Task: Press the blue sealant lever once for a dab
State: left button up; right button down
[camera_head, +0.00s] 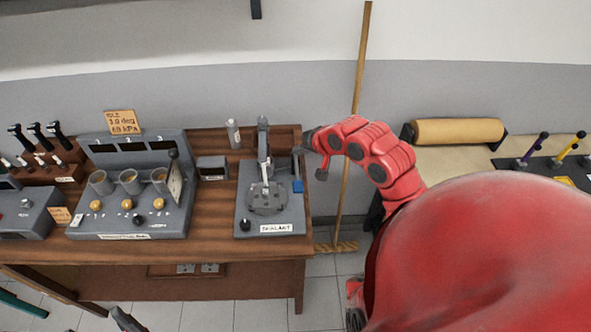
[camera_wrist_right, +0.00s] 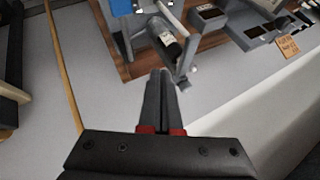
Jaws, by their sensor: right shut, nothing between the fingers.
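The sealant station (camera_head: 283,220) is a grey unit with a "SEALANT" label, standing at the right end of the wooden bench. Its blue lever (camera_head: 298,186) sits low on the station's right side. The blue part also shows at the top of the right wrist view (camera_wrist_right: 121,8). My right gripper (camera_head: 305,143) is shut and empty, above and behind the blue lever, apart from it. In the right wrist view its fingertips (camera_wrist_right: 161,74) are together, below the blue part. A dark tip at the bottom edge looks like my left gripper (camera_head: 126,319); its jaws cannot be made out.
A grey upright post (camera_head: 263,140) rises at the back of the station. A white-grey tube (camera_head: 233,133) stands left of it. A grey gauge unit (camera_head: 135,215) with several cups fills the bench's middle. A broom (camera_head: 361,60) leans on the wall to the right.

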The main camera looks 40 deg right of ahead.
jog(key=b, duration=0.6)
send_over(298, 181)
jog(key=f, duration=0.6)
jog(key=shift+s+d+f, duration=0.1)
jog(key=shift+d+f, duration=0.1)
jog(key=shift+f, duration=0.1)
notch_tip(298, 181, down, 2)
jog(key=shift+s, duration=0.1)
jog(key=shift+f, duration=0.1)
jog(key=shift+a+f, duration=0.1)
jog(key=shift+f, duration=0.05)
dwell(1.1)
jog(key=shift+f, duration=0.25)
jog(key=shift+s+f+b, duration=0.15)
jog(key=shift+f+b, duration=0.2)
jog(key=shift+f, duration=1.1)
dwell(1.6)
